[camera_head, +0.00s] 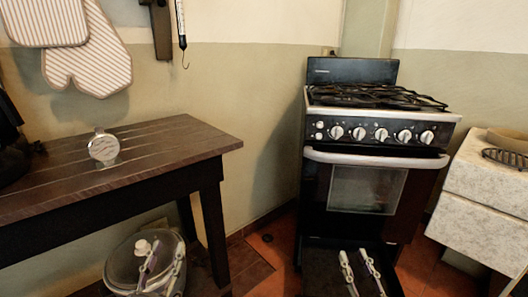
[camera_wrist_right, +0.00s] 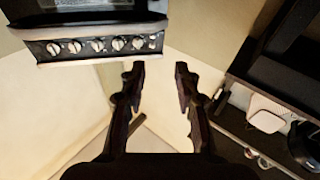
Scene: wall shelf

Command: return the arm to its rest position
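My left gripper (camera_head: 166,250) shows at the bottom left in the head view, in front of a pot below the table. Its two pale fingers stand apart with nothing seen between them. My right gripper (camera_head: 354,254) shows at the bottom, in front of the lower part of the stove. Its fingers are apart. In the right wrist view my right gripper (camera_wrist_right: 159,72) has two dark fingers spread with an empty gap. Most of both arms lies outside the head view.
A dark wooden table (camera_head: 60,175) with a small round device (camera_head: 104,147) stands at left. The stove (camera_head: 360,185) stands at the back right, with a pale cabinet (camera_head: 485,190) to its right. The lidded pot (camera_head: 125,268) sits under the table. Floor between table and stove is clear.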

